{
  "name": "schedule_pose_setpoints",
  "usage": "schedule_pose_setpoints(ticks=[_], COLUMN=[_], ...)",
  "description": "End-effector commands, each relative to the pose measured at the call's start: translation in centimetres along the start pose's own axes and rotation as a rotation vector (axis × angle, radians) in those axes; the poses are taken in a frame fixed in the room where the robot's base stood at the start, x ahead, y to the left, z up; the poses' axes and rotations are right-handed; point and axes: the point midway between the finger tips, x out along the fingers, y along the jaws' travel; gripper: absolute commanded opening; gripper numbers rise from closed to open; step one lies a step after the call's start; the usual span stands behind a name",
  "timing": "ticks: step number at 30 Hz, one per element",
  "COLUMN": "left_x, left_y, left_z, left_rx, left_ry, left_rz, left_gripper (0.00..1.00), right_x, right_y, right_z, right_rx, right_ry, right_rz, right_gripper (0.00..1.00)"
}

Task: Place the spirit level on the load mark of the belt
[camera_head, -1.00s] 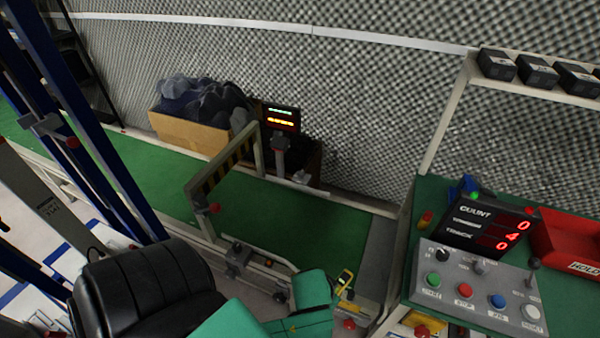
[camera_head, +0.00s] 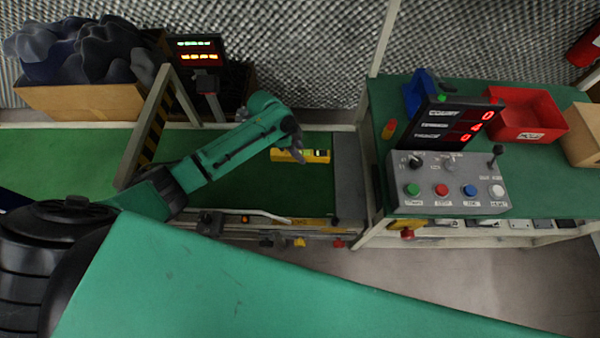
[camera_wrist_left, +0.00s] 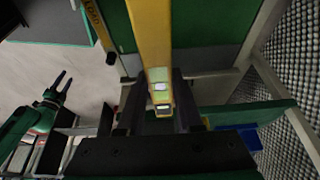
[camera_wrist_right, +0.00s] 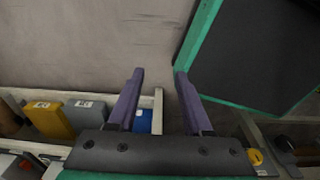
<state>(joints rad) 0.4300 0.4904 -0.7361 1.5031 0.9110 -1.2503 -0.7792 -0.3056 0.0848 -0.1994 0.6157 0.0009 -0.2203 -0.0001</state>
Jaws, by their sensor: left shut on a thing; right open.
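The yellow spirit level (camera_head: 315,156) is above the right part of the green belt (camera_head: 240,212). In the left wrist view the level (camera_wrist_left: 151,40) runs lengthwise away between the fingers, with pale vials near its close end. My left gripper (camera_head: 294,148) is shut on it and reaches over the belt from the left. I cannot tell whether the level touches the belt.
A striped gate (camera_head: 150,125) spans the belt on the left. A dark end plate (camera_head: 349,178) closes its right end. Right of it stands a green table with a control panel (camera_head: 450,182), a counter display (camera_head: 458,122) and a red bin (camera_head: 527,114). A cardboard box (camera_head: 85,102) stands behind the belt.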

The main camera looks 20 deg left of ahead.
Motion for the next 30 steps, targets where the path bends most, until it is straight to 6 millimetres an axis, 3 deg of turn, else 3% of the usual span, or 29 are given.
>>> schedule_pose_setpoints(ticks=[1,3,14,16,22,27,30], left_x=[2.4,4.7,14.1,14.3,16.0,17.4,17.8], left_y=[0.1,0.1,0.1,0.1,0.1,0.1,0.1], left_z=[1.0,1.9,5.8,5.9,6.6,7.2,7.3], left_rx=[0.000,-0.001,-0.002,-0.002,-0.003,-0.002,-0.002], left_ry=[0.000,0.000,0.001,0.001,0.001,0.001,0.001], left_rz=[0.003,0.002,-0.002,-0.002,-0.002,-0.003,-0.003], left_gripper=[0.00,0.00,0.00,0.00,0.00,0.00,0.00], right_x=[2.5,5.0,15.5,15.3,16.0,15.0,14.3], right_y=[-0.1,-0.2,-0.5,-0.5,-0.5,-0.5,-0.5], right_z=[-0.1,0.0,0.6,-1.3,-4.1,-8.2,-9.3], right_rx=[0.000,0.000,0.000,0.007,0.021,0.039,0.046], right_ry=[0.005,0.006,0.010,0.020,0.024,0.030,0.030], right_rz=[-0.001,-0.001,-0.003,-0.003,-0.004,-0.007,-0.009], right_gripper=[0.50,0.50,0.50,0.50,0.50,0.50,0.50])
